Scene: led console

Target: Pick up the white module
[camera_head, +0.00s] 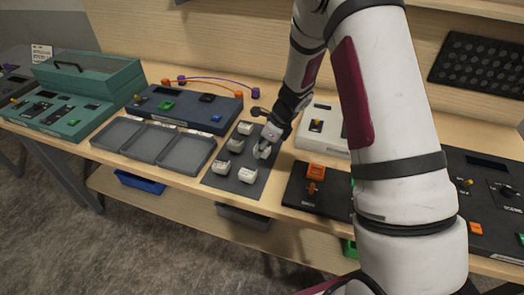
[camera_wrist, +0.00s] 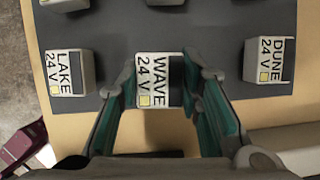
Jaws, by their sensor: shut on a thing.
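My gripper (camera_head: 268,143) is over the dark mat (camera_head: 217,181), shut on a white module (camera_wrist: 158,79) labelled "WAVE 24 V". In the wrist view its fingers stand at the module's left and right sides. I cannot tell whether the module is clear of the mat. Similar pale modules stand around it: one labelled "LAKE 24 V" (camera_wrist: 69,72) at left and one labelled "DUNE 24 V" (camera_wrist: 268,60) at right. A row of others shows partly at the wrist view's top edge.
Grey trays (camera_head: 187,153) lie left of the mat. A blue-grey console (camera_head: 188,108) stands behind them, and a teal case (camera_head: 88,80) is at far left. A white console (camera_head: 322,130) and a black panel with an orange switch (camera_head: 314,187) are at right.

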